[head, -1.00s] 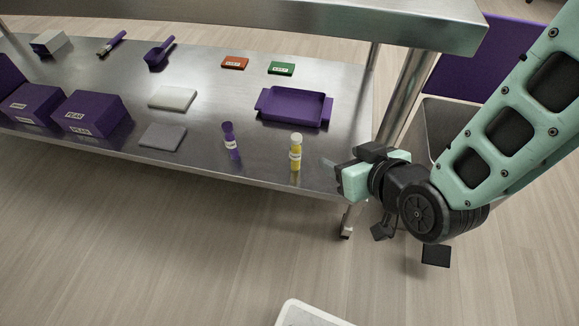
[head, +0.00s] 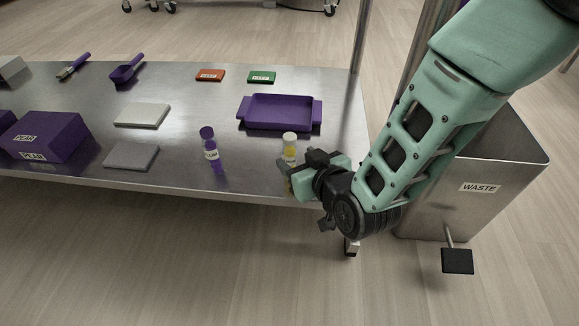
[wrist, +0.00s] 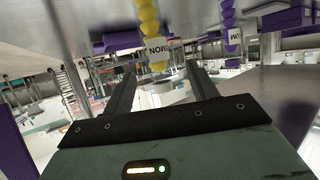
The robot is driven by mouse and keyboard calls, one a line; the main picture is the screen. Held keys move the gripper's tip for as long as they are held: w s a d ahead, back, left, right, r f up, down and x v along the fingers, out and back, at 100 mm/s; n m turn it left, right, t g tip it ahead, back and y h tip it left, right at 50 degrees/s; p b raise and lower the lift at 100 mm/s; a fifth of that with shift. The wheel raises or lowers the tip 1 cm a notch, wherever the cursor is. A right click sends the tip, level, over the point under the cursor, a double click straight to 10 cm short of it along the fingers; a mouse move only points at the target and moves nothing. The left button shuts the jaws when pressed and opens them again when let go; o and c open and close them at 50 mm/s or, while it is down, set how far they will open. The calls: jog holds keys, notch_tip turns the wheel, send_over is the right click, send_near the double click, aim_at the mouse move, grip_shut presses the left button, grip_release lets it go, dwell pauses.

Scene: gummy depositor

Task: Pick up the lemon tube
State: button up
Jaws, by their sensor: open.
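The lemon tube (head: 290,146) is yellow with a pale cap and a white label. It stands upright near the shelf's front right corner in the head view, its lower part partly hidden by my gripper (head: 288,177). In the wrist view, the picture is turned over and the lemon tube (wrist: 150,22) shows ahead, in line with the gap between my open fingers (wrist: 160,70). The fingers are apart from each other and not closed on it. I cannot tell whether the tube is fully between the fingertips.
A purple tube (head: 211,152) stands to the left of the lemon tube. A purple tray (head: 280,126) lies behind. White (head: 142,115) and grey (head: 131,156) slabs and purple PEAR boxes (head: 45,136) are farther left. A metal WASTE bin (head: 470,205) stands right of the table (head: 190,105).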

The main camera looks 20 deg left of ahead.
aim_at(287, 149)
jog(key=x, duration=0.2)
jog(key=shift+w+a+f+b, duration=0.1)
jog(key=shift+w+a+b, duration=0.05)
jog(key=shift+b, duration=0.2)
jog(key=b+x, duration=0.3)
jog(key=x, duration=0.1)
jog(key=shift+w+f+b, duration=0.3)
jog(key=shift+b, duration=0.05)
jog(key=shift+w+a, duration=0.15)
jog(key=shift+a, duration=0.05)
jog(key=c, duration=1.1)
